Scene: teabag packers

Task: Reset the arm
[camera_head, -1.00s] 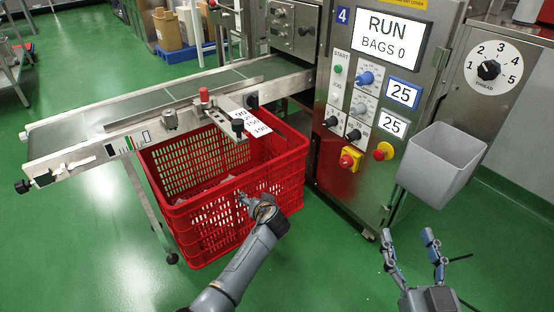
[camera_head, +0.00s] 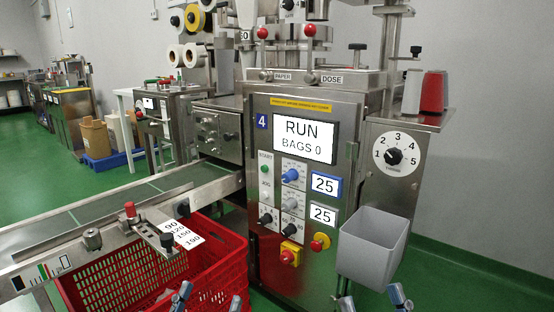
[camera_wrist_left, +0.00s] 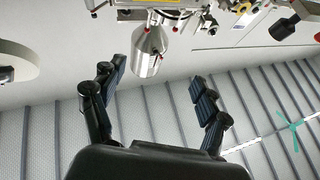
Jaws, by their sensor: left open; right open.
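My left gripper (camera_head: 209,300) shows only its fingertips at the bottom edge of the head view, in front of the red crate. In the left wrist view my left gripper (camera_wrist_left: 155,85) has its fingers spread wide with nothing between them. My right gripper (camera_head: 372,300) also shows only its fingertips at the bottom edge, below the grey bin (camera_head: 372,245). They are apart and hold nothing visible. Both arms are otherwise out of view.
The red crate (camera_head: 228,262) stands beneath the conveyor (camera_head: 120,210) at left. The packing machine's panel (camera_head: 300,140) reads RUN, BAGS 0. The wrist view faces the ceiling (camera_wrist_left: 270,100) and a metal machine part (camera_wrist_left: 148,52). Green floor is clear at right.

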